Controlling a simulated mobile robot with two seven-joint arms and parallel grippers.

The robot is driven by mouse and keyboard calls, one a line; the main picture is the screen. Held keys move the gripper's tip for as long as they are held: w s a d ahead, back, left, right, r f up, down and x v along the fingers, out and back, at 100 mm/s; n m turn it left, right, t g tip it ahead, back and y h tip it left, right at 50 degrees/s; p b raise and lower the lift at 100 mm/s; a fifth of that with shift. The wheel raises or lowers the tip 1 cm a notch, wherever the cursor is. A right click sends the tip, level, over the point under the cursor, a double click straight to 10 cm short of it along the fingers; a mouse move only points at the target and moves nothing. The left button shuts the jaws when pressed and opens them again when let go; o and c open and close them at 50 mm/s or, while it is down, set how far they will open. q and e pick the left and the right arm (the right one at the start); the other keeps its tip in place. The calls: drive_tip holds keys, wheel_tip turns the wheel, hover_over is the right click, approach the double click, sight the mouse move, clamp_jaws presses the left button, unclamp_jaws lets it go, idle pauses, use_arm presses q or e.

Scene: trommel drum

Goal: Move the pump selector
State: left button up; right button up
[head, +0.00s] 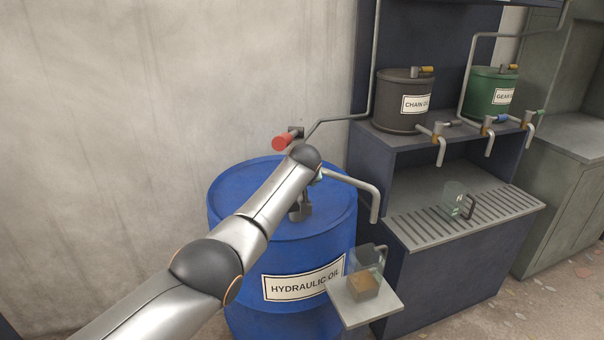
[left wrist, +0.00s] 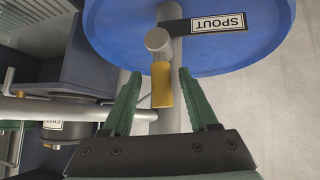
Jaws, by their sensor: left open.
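The pump selector, a short brass-yellow lever (left wrist: 162,86) on a round grey hub, shows in the left wrist view in front of a grey pipe. A dark plate with a SPOUT label (left wrist: 231,22) sticks out beside the hub. My left gripper (left wrist: 160,73), with green fingers, is open with one finger on each side of the lever, and gaps show on both sides. In the head view my arm covers the selector and the gripper. The pump stands on a blue HYDRAULIC OIL drum (head: 232,205). My right gripper is in neither view.
The pump has a red handle grip (head: 283,142) and a bent spout (head: 375,203). A clear jug (head: 366,268) with brown liquid stands on a small shelf (head: 385,305) below. A bench to the right holds CHAIN OIL (head: 390,85) and green (head: 483,88) tanks and another jug (head: 452,203).

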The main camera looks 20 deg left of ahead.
use_arm(q)
drive_tip(key=v, duration=1.1)
drive_tip(key=shift+s+r+p, duration=0.25)
drive_tip(key=shift+s+p, duration=0.1)
drive_tip(key=shift+p, duration=0.05)
drive_tip(key=shift+c, duration=0.2)
